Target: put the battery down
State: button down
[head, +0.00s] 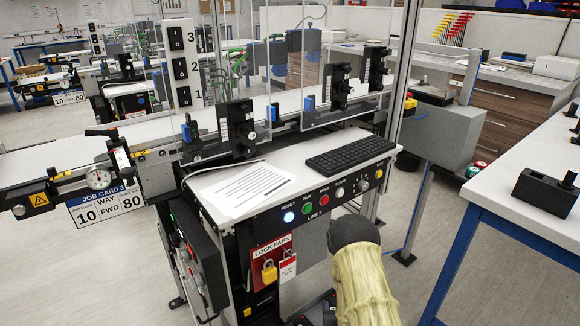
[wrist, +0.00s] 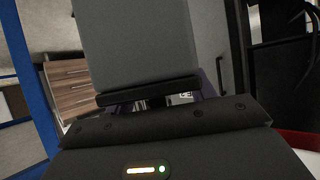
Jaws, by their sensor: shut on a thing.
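In the wrist view my gripper (wrist: 150,97) shows as a dark body along the bottom with a dark bar above it. A large plain grey block, which I take to be the battery (wrist: 137,45), stands up from that bar and runs out of the top of the picture. My gripper is shut on it. The fingertips are hidden behind it or out of view. In the head view my arm reaches down at the bottom centre; the gripper and the battery cannot be made out there.
The line's control shelf (head: 226,213) holds a paper sheet (head: 249,188) and a black keyboard (head: 350,155). A white table (head: 535,145) with blue legs stands at the right, bearing a black block (head: 545,191). Grey floor (head: 435,230) lies open between them.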

jog(key=s+r+p, duration=0.3)
jog(key=r+p, duration=1.1)
jog(key=s+r+p, duration=0.3)
jog(key=r+p, duration=1.1)
jog(key=shift+d+r, duration=0.2)
jog(key=shift+r, duration=0.1)
jog(key=shift+a, duration=0.1)
jog(key=shift+d, duration=0.2)
jog(key=shift+w, duration=0.1)
dwell(1.8)
